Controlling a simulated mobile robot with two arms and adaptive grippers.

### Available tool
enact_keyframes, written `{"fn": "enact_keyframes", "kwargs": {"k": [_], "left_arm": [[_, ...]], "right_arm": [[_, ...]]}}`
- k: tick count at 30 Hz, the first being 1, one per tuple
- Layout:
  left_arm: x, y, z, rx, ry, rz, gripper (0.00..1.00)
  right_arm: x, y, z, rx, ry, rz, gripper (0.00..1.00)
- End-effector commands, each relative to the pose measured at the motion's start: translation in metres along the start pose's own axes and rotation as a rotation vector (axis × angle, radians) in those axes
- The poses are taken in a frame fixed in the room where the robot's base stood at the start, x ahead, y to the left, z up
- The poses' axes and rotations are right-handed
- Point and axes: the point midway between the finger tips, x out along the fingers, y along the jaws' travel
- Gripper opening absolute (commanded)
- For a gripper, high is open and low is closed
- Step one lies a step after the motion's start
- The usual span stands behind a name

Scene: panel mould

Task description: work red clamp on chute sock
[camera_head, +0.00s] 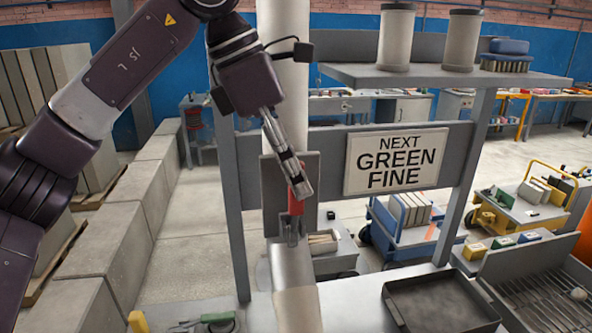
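The chute sock (293,276) is a pale upright tube that passes behind a grey plate and continues below it. The red clamp (295,205) sits at the front of that plate, with a short red handle and a grey metal lower part. My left gripper (299,187) reaches down from the upper left, and its fingertips are at the top of the red handle. The fingers lie close together and overlap the handle in this view, so I cannot tell whether they grip it. My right gripper is not in view.
A grey frame carries a sign (396,161) reading "NEXT GREEN FINE" and a shelf (425,76) with two pale cylinders. A dark empty tray (440,303) lies at the lower right beside a slotted grate (545,292). Trolleys stand behind. Grey blocks line the left.

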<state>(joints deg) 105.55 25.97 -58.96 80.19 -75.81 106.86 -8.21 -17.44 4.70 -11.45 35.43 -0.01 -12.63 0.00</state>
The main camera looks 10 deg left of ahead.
Motion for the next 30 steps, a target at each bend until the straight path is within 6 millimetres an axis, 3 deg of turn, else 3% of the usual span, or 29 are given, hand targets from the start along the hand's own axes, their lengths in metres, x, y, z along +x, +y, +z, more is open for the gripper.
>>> {"fn": "enact_keyframes", "kwargs": {"k": [11, 19, 30], "left_arm": [[0.0071, -0.0003, 0.0002, 0.001, -0.002, 0.000, 0.28], [0.0069, -0.0002, 0.0001, 0.001, -0.001, 0.001, 0.00], [0.0070, -0.0005, 0.0000, 0.002, -0.001, 0.003, 0.00]], "right_arm": [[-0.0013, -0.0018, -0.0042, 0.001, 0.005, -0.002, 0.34], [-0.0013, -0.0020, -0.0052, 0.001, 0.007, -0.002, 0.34], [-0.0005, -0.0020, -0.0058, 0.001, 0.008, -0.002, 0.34]]}}
